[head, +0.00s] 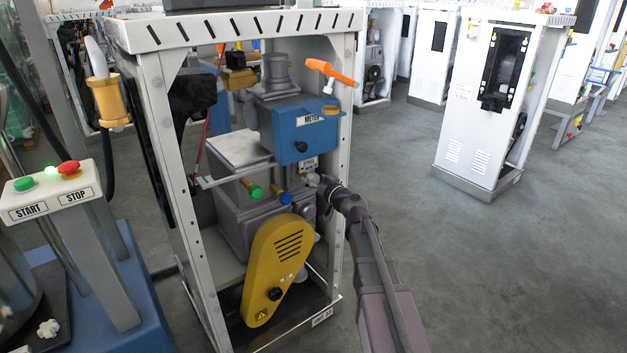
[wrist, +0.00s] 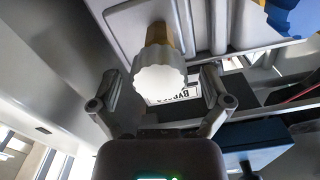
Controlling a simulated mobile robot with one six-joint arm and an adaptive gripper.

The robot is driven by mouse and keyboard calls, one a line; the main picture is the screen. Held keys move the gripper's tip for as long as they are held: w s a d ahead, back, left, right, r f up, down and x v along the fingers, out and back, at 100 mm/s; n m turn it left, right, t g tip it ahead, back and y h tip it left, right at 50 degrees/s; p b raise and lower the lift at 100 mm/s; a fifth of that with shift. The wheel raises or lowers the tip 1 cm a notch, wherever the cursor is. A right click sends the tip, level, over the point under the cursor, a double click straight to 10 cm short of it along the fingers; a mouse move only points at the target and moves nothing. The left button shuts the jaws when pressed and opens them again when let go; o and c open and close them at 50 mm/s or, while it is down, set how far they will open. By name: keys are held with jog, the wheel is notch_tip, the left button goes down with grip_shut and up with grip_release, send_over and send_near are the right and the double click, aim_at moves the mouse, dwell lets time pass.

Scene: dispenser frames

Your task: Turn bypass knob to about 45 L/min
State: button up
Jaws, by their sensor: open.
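The bypass knob (wrist: 160,82) is a white scalloped knob on a brass stem, in the upper middle of the wrist view. My gripper (wrist: 160,76) is open, with one finger on each side of the knob. Gaps show between the fingers and the knob in that view. A label (wrist: 168,92) reading BYPASS, upside down, is partly hidden behind the knob. In the head view my gripper (head: 320,186) is at the right side of the dispenser frame, below the blue METER box (head: 302,130). The knob is small there and mostly covered. No flow reading is legible.
A green-tipped valve (head: 253,190) and a blue-tipped valve (head: 284,197) stick out left of my gripper. The yellow belt cover (head: 277,265) is below. The white frame's right post (head: 342,110) stands close by. Open floor (head: 480,270) lies to the right.

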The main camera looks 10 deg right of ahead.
jog(key=c, duration=1.2)
jog(key=shift+o, duration=0.2)
jog(key=shift+m, duration=0.4)
jog(key=m, duration=0.6)
jog(key=shift+d, duration=0.15)
jog(key=m, duration=0.6)
jog(key=shift+w+f+m, duration=0.1)
jog(key=shift+f+m, duration=0.05)
jog(key=shift+m, duration=0.15)
jog(key=m, duration=0.6)
jog(key=shift+f+b, duration=0.15)
jog(key=shift+b, duration=0.15)
jog(key=m, duration=0.7)
